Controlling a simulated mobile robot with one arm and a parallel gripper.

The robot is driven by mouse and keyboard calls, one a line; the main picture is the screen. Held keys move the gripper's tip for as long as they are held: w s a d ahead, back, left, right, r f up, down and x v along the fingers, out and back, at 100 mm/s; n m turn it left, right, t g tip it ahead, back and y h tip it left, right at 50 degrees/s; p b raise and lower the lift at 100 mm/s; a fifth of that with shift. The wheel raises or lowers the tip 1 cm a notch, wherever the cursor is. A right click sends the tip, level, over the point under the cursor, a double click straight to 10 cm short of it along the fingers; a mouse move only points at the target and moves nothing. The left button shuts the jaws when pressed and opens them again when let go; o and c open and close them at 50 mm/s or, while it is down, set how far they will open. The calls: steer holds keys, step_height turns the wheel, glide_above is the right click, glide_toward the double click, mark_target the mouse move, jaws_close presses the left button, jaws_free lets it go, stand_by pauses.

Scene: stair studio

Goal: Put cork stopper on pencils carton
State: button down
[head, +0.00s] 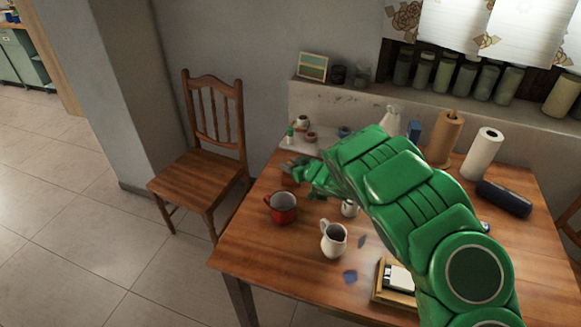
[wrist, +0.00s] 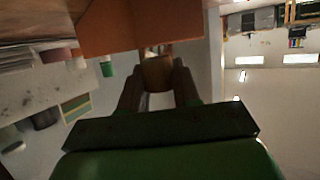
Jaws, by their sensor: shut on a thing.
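My gripper (wrist: 157,76) is shut on the cork stopper (wrist: 157,72), a small brown piece between the fingertips in the wrist view. An orange-brown box (wrist: 128,28), which looks like the pencils carton, is right beside the cork in that view. I cannot tell whether they touch. In the head view my gripper (head: 289,166) is over the table's far left part, with a small part of an orange-brown thing (head: 287,180) just below it. The cork cannot be made out there.
On the wooden table (head: 260,250) stand a red mug (head: 282,209) and a white pitcher (head: 333,241), nearer than my gripper. A green-capped bottle (head: 290,135) and small pots stand behind it. A chair (head: 205,165) is at left. The table's front left is clear.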

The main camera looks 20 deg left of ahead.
steer(key=shift+f, duration=0.45)
steer(key=c, duration=0.8)
jaws_free()
steer(key=shift+s+d+r, duration=0.25)
steer(key=shift+d+r, duration=0.05)
steer(key=shift+d, duration=0.05)
steer(key=shift+v, duration=1)
step_height(320, 180, up, 5)
steer(key=shift+r, duration=1)
